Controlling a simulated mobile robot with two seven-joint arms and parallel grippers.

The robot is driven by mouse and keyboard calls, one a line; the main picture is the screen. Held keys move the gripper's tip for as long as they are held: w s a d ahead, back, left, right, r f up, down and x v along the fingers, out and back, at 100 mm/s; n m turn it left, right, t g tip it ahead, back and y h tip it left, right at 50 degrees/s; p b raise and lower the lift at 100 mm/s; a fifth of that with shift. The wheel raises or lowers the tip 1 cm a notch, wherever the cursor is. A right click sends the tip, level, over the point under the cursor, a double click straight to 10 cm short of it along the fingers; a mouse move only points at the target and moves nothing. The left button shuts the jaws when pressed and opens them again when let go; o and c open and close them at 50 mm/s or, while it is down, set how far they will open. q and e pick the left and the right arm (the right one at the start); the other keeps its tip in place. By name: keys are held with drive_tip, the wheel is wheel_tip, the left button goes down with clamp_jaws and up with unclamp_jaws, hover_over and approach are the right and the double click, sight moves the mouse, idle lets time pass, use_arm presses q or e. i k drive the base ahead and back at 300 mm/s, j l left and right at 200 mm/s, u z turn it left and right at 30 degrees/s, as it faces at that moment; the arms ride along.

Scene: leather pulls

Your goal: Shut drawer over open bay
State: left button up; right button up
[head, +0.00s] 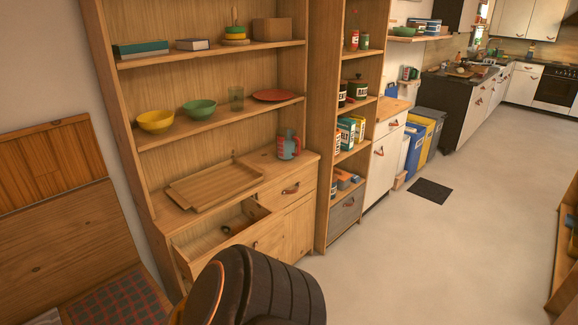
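The wooden dresser (223,79) stands at the left of the head view. Its left drawer (205,240) is pulled out, with a small dark item (226,230) inside near the front. The right drawer (291,190), with a leather pull, is shut, above a closed-looking cupboard front (299,227). The space under the open drawer is mostly hidden, so I cannot tell whether a bay there is open. A dark rounded shape at the bottom edge covers part of the drawer's front side. Neither gripper's fingers show.
A wooden tray (185,197) and a patterned jug (288,144) sit on the dresser top. A tall shelf unit (325,140) stands right beside it. A checked-cushion bench (118,300) is close at left.

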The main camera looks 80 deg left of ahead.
sight(254, 225)
drive_tip(key=u, duration=2.95)
